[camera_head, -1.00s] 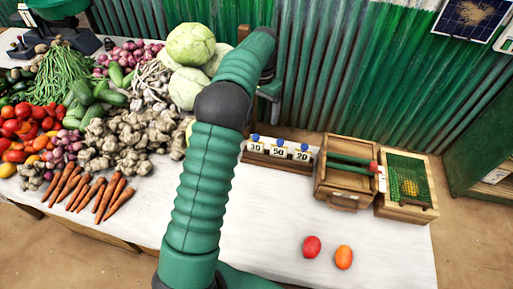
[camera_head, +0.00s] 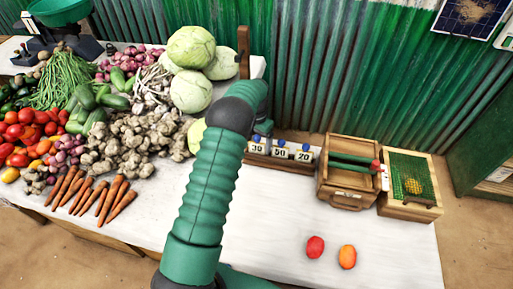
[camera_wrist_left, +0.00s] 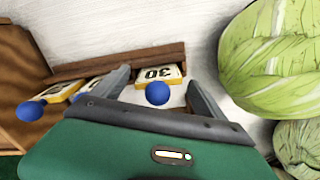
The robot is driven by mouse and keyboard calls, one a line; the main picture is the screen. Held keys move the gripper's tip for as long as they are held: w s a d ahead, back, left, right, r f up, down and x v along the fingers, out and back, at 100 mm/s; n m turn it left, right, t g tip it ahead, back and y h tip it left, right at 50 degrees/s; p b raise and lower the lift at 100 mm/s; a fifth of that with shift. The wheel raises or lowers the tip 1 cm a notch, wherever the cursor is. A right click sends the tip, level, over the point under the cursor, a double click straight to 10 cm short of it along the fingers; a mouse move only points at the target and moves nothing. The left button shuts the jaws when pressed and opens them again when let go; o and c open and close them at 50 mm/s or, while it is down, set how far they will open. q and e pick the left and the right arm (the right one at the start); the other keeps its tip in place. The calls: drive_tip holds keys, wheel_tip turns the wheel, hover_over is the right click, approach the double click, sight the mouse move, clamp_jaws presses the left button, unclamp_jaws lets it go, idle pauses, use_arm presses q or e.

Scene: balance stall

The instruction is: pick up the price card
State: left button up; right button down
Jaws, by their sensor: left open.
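Three small price cards stand in a row on a wooden rack (camera_head: 285,169) at the back of the white table: the 30 card (camera_head: 257,149), the 50 card (camera_head: 280,153) and the 20 card (camera_head: 303,156). Each has a blue ball on top. My left gripper (camera_head: 264,128) is just behind and above the 30 card, partly hidden by my forearm. In the left wrist view, the open fingers (camera_wrist_left: 158,80) stand either side of the 30 card (camera_wrist_left: 172,74) and its blue ball (camera_wrist_left: 157,93); contact cannot be told. My right gripper is out of view.
Cabbages (camera_head: 191,91) lie left of the gripper, close by in the wrist view (camera_wrist_left: 268,60). A wooden box (camera_head: 345,185) and a mesh-topped box (camera_head: 410,206) stand right of the rack. A corrugated wall (camera_head: 340,80) rises behind.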

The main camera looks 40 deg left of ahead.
use_arm(q)
drive_tip(key=shift+d+r, duration=0.2)
drive_tip(key=shift+d, duration=0.15)
drive_tip(key=shift+s, duration=0.1)
drive_tip(key=shift+c, duration=1.4)
drive_tip(key=shift+a+f, duration=0.1)
drive_tip(key=shift+a, duration=0.2)
drive_tip(key=c, duration=0.9)
drive_tip(key=shift+c, duration=1.1)
drive_tip(key=shift+d, duration=0.1)
